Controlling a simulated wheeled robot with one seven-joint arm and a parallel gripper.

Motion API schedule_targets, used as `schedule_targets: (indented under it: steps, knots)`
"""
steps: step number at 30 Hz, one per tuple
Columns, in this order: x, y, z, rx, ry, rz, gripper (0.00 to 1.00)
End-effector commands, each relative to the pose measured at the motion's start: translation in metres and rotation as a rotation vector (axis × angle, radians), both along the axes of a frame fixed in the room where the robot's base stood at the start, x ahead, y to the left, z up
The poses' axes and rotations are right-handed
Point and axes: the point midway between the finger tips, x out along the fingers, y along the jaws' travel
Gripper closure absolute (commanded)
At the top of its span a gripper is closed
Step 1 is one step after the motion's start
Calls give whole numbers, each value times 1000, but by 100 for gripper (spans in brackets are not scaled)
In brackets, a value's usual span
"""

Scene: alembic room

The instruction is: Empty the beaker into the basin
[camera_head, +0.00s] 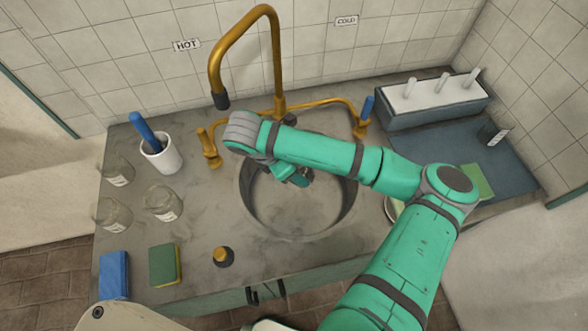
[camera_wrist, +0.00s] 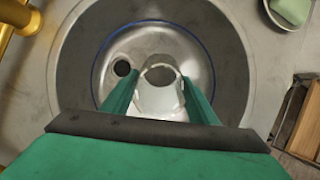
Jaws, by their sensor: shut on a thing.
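The basin is a round grey sink (camera_head: 262,218) set in the stone counter. In the wrist view its dark sloping wall (camera_wrist: 72,70) surrounds a paler floor with a dark drain hole (camera_wrist: 122,68). My gripper (camera_head: 298,179) is over the basin. In the wrist view my gripper (camera_wrist: 160,98) is shut on a clear glass beaker (camera_wrist: 158,103), one teal finger on each side. The beaker's round mouth shows above the basin floor in that view. I cannot tell how far it is tilted or whether liquid is in it. In the head view my arm hides the beaker.
A brass tap (camera_head: 245,48) arches behind the basin. A pegged rack (camera_head: 430,98) stands right.

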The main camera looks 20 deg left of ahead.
Motion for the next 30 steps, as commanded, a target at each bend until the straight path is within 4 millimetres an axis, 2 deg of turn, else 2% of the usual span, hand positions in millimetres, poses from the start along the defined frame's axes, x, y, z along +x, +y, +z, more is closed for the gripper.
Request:
schedule_targets:
  steps: [7,18,30]
  knots:
    - [1,-1,1,51,44,-5,81]
    - [0,-1,5,317,275,-5,81]
    - [0,0,6,342,296,0,81]
